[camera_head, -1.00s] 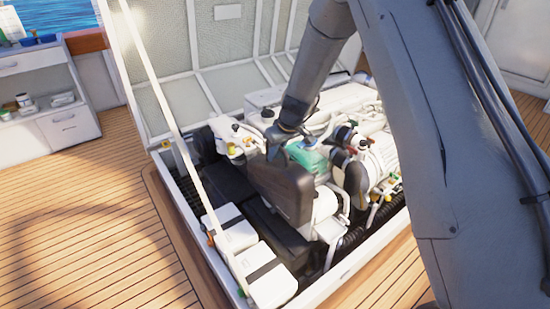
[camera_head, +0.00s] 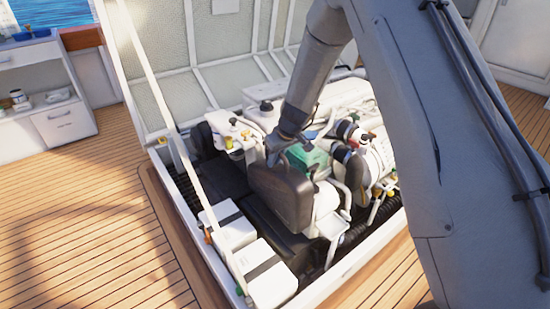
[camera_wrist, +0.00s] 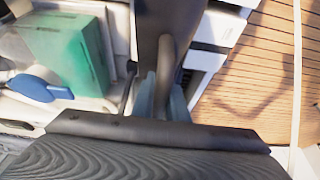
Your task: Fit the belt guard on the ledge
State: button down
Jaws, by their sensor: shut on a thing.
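The belt guard (camera_head: 282,196) is a dark, ribbed panel, standing roughly upright at the near end of the white engine in the open hatch. My gripper (camera_head: 281,152) is at its top edge, shut on it. In the wrist view the guard (camera_wrist: 150,153) fills the bottom, with a dark rim and a raised handle-like part between the bluish-grey fingers of my gripper (camera_wrist: 163,97). The guard hides the engine's near end and the ledge behind it. I cannot tell whether the guard touches the ledge.
A green box (camera_head: 309,157) sits on the engine just behind the guard. White hoses and pipes (camera_head: 340,195) are close on its right. Two white boxes (camera_head: 268,282) stand at the hatch's near left. A pale strut (camera_head: 160,100) rises on the left.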

aim_at(277, 169)
jog(key=shift+f+b, duration=2.45)
jog(key=shift+f, duration=0.9)
jog(key=shift+w+d+f+b, duration=0.2)
jog(key=shift+w+d+b, duration=0.2)
jog(key=shift+d+b, duration=0.1)
jog(key=shift+s+a+f+b, duration=0.1)
jog(key=shift+s+a+b, duration=0.15)
jog(key=shift+b, duration=0.15)
jog(key=shift+f+b, duration=0.3)
jog(key=shift+b, duration=0.3)
jog(key=c, duration=1.8)
grip_release()
jog(key=shift+o, duration=0.7)
jog(key=shift+s, duration=0.1)
